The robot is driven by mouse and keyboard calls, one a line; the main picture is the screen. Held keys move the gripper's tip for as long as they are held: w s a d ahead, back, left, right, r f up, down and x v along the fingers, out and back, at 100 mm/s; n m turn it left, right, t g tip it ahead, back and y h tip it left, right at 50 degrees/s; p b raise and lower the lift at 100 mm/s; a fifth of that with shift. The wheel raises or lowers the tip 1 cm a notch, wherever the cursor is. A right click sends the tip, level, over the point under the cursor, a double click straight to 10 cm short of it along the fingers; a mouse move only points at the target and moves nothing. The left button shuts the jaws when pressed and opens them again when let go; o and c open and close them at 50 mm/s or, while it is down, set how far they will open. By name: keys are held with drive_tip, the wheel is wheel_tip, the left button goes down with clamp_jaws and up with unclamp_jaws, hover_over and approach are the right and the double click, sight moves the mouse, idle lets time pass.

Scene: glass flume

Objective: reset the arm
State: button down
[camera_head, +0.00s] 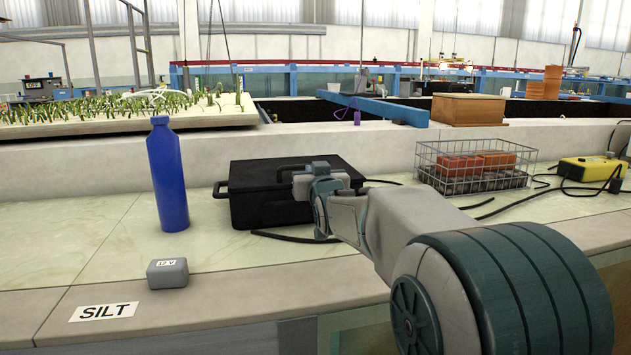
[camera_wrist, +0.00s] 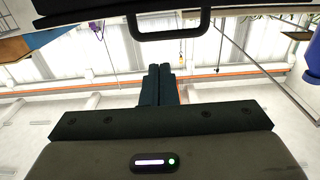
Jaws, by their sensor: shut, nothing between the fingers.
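My arm reaches in from the lower right in the head view, and its wrist end is in front of the black case (camera_head: 258,196). In the wrist view my gripper (camera_wrist: 159,70) has its two dark fingers together, with nothing between them. The fingers are hard to make out in the head view. A black handle (camera_wrist: 168,36) and a dark edge, apparently of the case, show at the top of the wrist view, apart from the fingertips.
A blue bottle (camera_head: 168,175) stands left of the case. A small grey block (camera_head: 167,273) and a SILT label (camera_head: 104,312) are near the front edge. A wire basket (camera_head: 470,180) with reddish blocks and a yellow device (camera_head: 590,169) are to the right, with black cables between.

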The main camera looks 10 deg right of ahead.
drive_tip(key=s+r+g+p, duration=0.3)
drive_tip(key=s+g+p, duration=0.2)
drive_tip(key=s+p, duration=0.6)
drive_tip(key=s+a+r+g+p, duration=0.1)
drive_tip(key=s+r+g+p, duration=0.2)
drive_tip(key=s+p, duration=0.8)
drive_tip(key=s+a+r+g+p, duration=0.1)
drive_tip(key=s+r+g+p, duration=0.2)
drive_tip(key=s+g+p, duration=0.4)
drive_tip(key=s+p, duration=0.5)
drive_tip(key=s, duration=0.3)
drive_tip(key=shift+s+a+g, duration=0.2)
drive_tip(key=shift+a+g, duration=0.05)
drive_tip(key=shift+g, duration=0.05)
